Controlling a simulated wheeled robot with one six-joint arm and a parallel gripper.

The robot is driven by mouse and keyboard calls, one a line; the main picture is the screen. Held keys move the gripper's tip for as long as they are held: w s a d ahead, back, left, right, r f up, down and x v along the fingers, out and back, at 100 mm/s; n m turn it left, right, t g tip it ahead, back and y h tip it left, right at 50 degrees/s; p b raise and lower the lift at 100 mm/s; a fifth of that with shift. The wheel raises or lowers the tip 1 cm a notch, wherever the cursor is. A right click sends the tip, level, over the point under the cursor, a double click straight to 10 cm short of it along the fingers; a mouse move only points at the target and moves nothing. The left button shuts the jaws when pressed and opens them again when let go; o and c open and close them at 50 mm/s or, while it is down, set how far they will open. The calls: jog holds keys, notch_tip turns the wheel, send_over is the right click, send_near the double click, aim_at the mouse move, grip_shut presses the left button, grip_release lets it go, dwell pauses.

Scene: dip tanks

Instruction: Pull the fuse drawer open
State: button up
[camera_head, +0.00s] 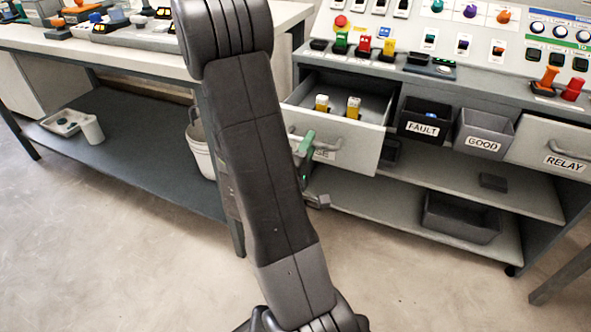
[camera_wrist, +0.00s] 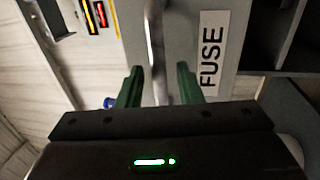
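My gripper (camera_head: 304,152) is at the drawer's bar handle (camera_wrist: 156,50), partly hidden behind my arm. In the wrist view, the green fingers of my gripper (camera_wrist: 157,88) are on either side of the handle, with a visible gap on both sides. The gripper is open around the bar.
The FAULT bin (camera_head: 425,120), GOOD bin (camera_head: 483,133) and RELAY drawer (camera_head: 556,145) are to the right. A lower shelf holds a dark bin (camera_head: 460,218). A workbench (camera_head: 130,62) and white bucket (camera_head: 200,150) are left. The floor in front is clear.

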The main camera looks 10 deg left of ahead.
jog(key=v, duration=1.2)
jog(key=shift+s, duration=0.2)
jog(key=shift+w, duration=0.1)
jog(key=shift+x, duration=6.85)
